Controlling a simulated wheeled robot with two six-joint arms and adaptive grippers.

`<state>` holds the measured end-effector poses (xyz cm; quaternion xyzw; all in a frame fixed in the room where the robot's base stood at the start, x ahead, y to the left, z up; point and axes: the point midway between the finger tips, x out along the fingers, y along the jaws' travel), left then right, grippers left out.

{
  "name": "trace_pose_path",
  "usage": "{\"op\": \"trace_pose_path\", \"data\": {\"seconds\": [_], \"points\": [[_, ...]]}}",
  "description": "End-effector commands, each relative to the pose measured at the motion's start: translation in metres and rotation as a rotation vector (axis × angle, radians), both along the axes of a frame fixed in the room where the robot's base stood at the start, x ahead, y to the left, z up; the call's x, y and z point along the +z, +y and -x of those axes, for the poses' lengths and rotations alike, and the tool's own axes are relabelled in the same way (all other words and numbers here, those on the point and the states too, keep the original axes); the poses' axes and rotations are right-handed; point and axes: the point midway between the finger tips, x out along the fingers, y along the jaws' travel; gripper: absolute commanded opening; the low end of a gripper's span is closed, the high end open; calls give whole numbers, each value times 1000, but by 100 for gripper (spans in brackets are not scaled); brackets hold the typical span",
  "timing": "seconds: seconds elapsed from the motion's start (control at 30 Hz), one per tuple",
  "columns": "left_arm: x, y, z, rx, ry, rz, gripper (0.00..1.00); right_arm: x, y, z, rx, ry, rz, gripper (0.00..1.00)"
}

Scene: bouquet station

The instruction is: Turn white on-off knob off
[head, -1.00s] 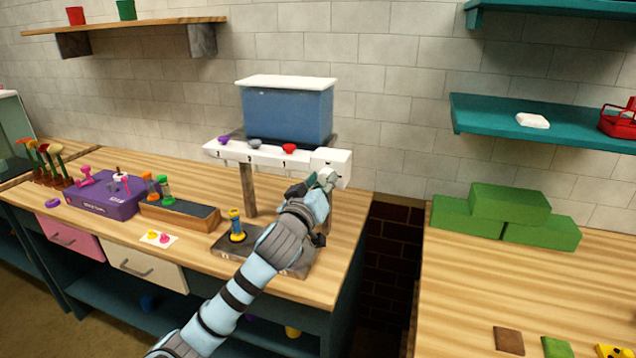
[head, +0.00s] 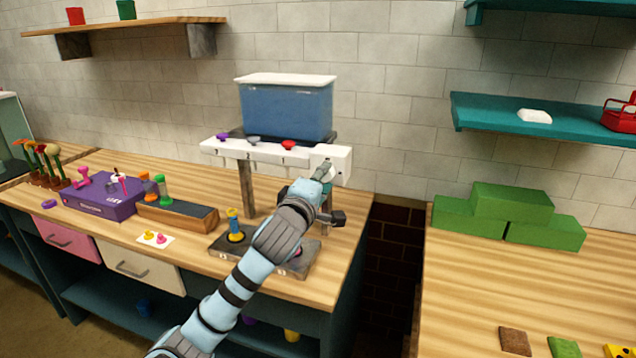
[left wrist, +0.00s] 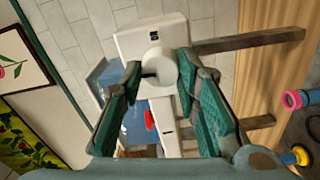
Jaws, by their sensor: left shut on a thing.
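The white on-off knob (left wrist: 158,68) is a round knob on the white end block (head: 342,164) at the right end of the dispenser's white bar. In the left wrist view it sits between my two teal fingertips, below a small dark mark on the block. My left gripper (head: 325,172) reaches up to the block's front and is shut on the knob. In the head view the fingers mostly hide the knob, so its exact angle is unclear there. My right gripper is in no view.
A blue tank (head: 288,110) stands above the bar (head: 262,151), with purple, grey and red knobs along it. A dark base plate (head: 222,246) with a yellow-and-blue piece lies below. A purple box (head: 105,197) stands left. A gap separates the right table (head: 470,290).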

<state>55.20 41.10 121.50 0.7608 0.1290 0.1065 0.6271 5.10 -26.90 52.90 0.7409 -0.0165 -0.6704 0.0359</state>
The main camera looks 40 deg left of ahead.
Motion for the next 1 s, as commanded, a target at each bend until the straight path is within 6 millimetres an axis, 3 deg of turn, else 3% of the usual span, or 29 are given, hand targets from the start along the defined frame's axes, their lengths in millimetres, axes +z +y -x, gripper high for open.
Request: {"op": "trace_pose_path", "data": {"seconds": [0.4,0.9,0.93,1.0], "points": [[-4,0,0,2,-55,180,2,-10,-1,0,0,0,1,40],[-2,0,0,2,-63,198,1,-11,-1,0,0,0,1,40],[-2,0,0,2,-63,198,31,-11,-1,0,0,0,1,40],[-2,0,0,2,-63,198,42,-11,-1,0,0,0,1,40]]}}
